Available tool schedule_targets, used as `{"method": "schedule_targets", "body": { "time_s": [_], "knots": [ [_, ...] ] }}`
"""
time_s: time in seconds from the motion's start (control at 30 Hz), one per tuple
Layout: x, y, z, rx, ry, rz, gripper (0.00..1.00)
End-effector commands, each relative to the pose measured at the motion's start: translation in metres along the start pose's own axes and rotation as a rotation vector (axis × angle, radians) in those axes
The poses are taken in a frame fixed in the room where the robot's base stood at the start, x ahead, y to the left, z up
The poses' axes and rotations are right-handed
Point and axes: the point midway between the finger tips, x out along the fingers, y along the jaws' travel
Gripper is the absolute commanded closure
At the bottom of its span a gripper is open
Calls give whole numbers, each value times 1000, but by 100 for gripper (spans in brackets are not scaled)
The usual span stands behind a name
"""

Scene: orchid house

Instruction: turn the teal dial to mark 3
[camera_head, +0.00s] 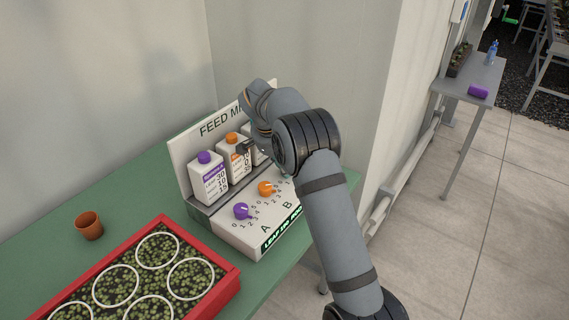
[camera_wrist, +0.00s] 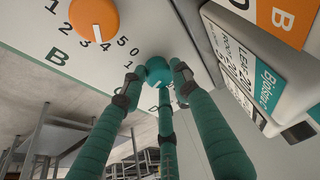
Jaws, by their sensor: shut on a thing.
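The teal dial (camera_wrist: 158,68) shows at the top middle of the wrist view, on the white face of the feed panel (camera_wrist: 60,58). The teal-wrapped fingers of my gripper (camera_wrist: 156,82) close around it from several sides, with their tips at its rim. The dial's pointer and most of its scale are hidden by the fingers, so its mark cannot be read. In the head view my arm covers the teal dial and my gripper.
An orange dial (camera_head: 265,188) and a purple dial (camera_head: 241,211) sit on the panel's sloped front. Cartons, including a purple-capped one (camera_head: 207,178), stand behind. A red tray (camera_head: 232,283) and a terracotta pot (camera_head: 89,226) are on the green bench (camera_head: 40,247).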

Motion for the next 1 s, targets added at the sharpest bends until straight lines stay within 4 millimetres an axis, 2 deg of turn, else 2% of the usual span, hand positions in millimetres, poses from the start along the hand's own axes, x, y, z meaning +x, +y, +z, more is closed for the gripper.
{"method": "schedule_targets", "body": {
  "time_s": [0.1, 0.13, 0.43, 0.77, 0.87, 1.0],
  "knots": [
    [-1, 0, -4, -1, 9, -4, 96],
    [-1, 0, -4, -1, 9, -4, 70],
    [-1, 0, -3, -2, 5, -3, 52],
    [-2, 0, -1, -2, 3, -2, 51],
    [-11, -1, -2, -3, 5, -4, 51],
    [-37, -2, -2, -2, 6, -7, 51]
  ]
}}
